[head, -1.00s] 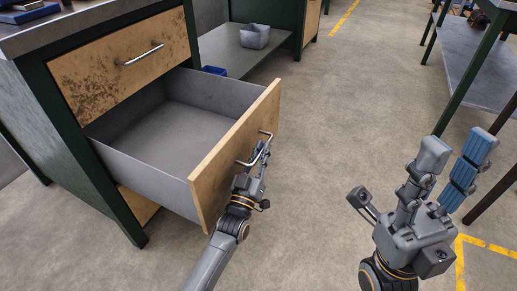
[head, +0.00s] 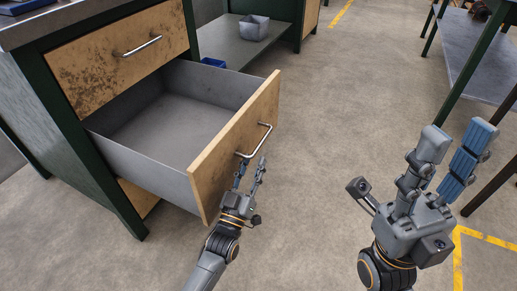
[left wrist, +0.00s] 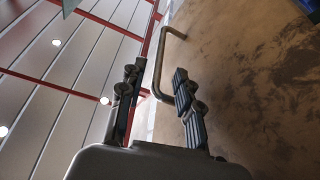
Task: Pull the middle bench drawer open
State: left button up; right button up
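The middle bench drawer (head: 236,143) stands pulled far out of the green bench, with its grey inside empty. Its wooden front carries a metal bar handle (head: 256,143). My left gripper (head: 251,170) is open just below and in front of the handle. In the left wrist view the handle (left wrist: 158,62) shows beyond the fingertips of my left gripper (left wrist: 154,80), with no finger closed on it. My right gripper (head: 455,140) is raised at the right, fingers apart and empty, away from the bench.
The closed upper drawer (head: 110,66) has its own bar handle. A grey bin (head: 254,28) and a blue bin (head: 213,62) are on a low shelf behind. A metal shelf table (head: 480,60) stands at the right. The floor (head: 330,120) between is clear.

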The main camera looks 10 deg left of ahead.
pick_arm(q)
jog(key=v, duration=0.5)
dwell(0.4)
